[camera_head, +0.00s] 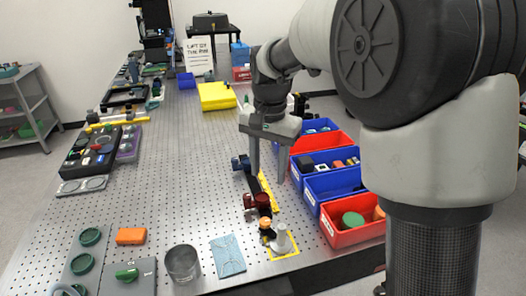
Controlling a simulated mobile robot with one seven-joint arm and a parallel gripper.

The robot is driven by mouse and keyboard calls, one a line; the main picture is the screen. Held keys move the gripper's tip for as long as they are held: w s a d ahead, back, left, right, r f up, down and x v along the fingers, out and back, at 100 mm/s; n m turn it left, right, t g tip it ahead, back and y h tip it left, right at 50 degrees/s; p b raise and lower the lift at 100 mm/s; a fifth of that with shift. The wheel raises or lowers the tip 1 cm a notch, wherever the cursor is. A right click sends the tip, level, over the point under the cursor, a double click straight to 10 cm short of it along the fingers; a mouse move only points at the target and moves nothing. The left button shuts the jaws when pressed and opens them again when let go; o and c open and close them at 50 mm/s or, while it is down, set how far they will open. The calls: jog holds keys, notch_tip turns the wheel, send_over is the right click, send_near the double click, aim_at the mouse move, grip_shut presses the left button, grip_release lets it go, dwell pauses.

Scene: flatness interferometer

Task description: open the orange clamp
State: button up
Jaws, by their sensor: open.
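A small orange part (265,223), which looks like the orange clamp, sits at the near end of a short row of optics on the perforated metal table. It is too small to tell whether it is open or shut.
Red and blue bins (352,232) stand close on the right. An orange block (131,236), a grey cup (182,263) and a blue cloth-like sheet (228,256) lie at the near left. The table's middle (185,170) is clear.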

aim_at(265, 221)
jog(key=f, duration=0.6)
jog(key=w+f, duration=0.1)
jog(key=f, duration=1.2)
jog(key=shift+w+a+f, duration=0.1)
jog(key=shift+w+a, duration=0.2)
jog(key=shift+w, duration=0.1)
jog(key=c, duration=1.1)
